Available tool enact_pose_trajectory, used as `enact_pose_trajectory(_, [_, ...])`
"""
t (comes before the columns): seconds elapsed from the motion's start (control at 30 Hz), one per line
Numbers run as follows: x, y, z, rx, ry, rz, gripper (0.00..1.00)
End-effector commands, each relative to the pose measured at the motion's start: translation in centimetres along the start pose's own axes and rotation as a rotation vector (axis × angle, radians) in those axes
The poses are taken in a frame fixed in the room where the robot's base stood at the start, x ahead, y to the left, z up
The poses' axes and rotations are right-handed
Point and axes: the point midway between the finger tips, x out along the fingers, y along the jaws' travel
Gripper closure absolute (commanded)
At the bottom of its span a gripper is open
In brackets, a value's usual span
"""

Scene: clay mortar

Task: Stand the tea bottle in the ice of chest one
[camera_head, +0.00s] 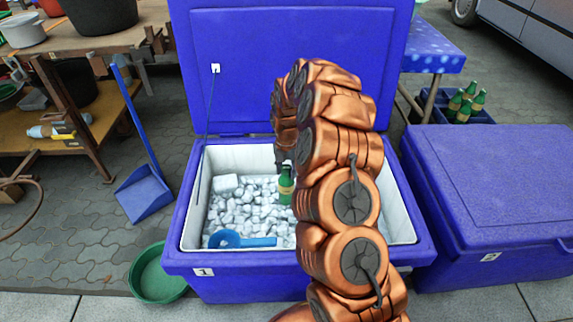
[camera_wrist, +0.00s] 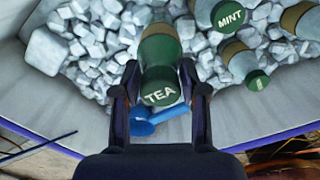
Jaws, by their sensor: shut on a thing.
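The tea bottle, with a green cap marked TEA (camera_wrist: 160,92), is between the fingers of my gripper (camera_wrist: 159,75), which is shut on it. In the head view the bottle (camera_head: 286,186) shows green with a pale label and looks roughly upright over the ice. I cannot tell whether its base touches or sinks into the ice. Chest one (camera_head: 253,271) is blue with a white lining, marked 1, its lid open. White ice (camera_head: 240,207) covers its floor. My gripper (camera_head: 284,160) reaches down inside the chest, partly hidden by my arm.
A mint bottle (camera_wrist: 228,16) and other bottles (camera_wrist: 238,62) lie in the ice on the right of the wrist view. A blue scoop (camera_head: 240,240) lies at the chest's front. Closed chest two (camera_head: 493,205) stands right; a blue dustpan (camera_head: 146,194) and green basin (camera_head: 158,275) are left.

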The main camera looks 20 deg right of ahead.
Motion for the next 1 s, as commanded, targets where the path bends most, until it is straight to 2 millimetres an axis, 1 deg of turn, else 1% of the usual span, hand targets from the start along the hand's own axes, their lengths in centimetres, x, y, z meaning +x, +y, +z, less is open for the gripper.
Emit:
enact_pose_trajectory(0.6, [5.8,0.0,0.1,0.000,-0.001,0.001,0.92])
enact_pose_trajectory(0.8, [6.8,0.1,0.1,0.000,-0.002,0.002,0.92])
enact_pose_trajectory(1.0, [7.1,0.1,0.1,0.000,-0.002,0.003,0.92])
